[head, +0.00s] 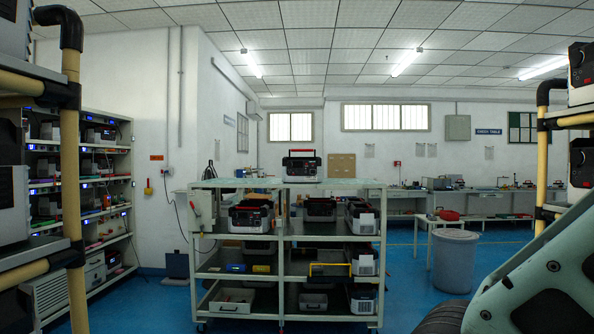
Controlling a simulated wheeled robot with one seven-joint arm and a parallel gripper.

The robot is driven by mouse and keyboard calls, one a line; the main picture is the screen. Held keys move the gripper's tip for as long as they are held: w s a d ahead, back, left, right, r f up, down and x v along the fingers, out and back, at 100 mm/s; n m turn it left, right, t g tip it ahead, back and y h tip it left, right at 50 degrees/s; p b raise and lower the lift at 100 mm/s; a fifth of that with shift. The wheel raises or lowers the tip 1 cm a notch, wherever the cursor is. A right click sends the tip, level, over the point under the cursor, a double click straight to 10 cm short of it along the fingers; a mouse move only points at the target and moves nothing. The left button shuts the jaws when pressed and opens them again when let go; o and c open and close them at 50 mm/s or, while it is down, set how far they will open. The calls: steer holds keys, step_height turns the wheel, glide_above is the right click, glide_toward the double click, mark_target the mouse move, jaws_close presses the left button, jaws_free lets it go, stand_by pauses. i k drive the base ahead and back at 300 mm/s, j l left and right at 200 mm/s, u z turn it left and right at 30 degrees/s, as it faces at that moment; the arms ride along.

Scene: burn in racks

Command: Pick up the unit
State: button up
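Similar units sit on the shelf below: a white-and-black one (250,217) at the left and a partly hidden one (362,218) at the right. More units show on the side racks, such as one (582,162) at the right edge. The picture does not tell which one is meant. My gripper is not in view, so its state and any hold cannot be seen.
A yellow-and-black pipe rack (74,150) stands close at the left, another (541,150) at the right. A loaded shelf rack (131,190) lines the left wall. A grey bin (455,262) and small white table (433,222) stand right of the middle rack. Blue floor (402,285) shows between.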

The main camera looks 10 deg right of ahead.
mark_target(295, 170)
steer(key=i+l, duration=0.25)
steer(key=i, duration=0.25)
steer(key=i+l, duration=0.25)
steer(key=i, duration=0.25)
steer(key=i+l, duration=0.25)
steer(key=i, duration=0.25)
steer(key=i+l+u, duration=0.1)
steer(key=i+l, duration=0.15)
steer(key=i, duration=0.25)
steer(key=i+l, duration=0.25)
steer(key=i, duration=0.25)
steer(key=i+l, duration=0.3)
steer(key=i, duration=0.2)
steer(key=i+j+z, duration=0.15)
steer(key=z, duration=0.6)
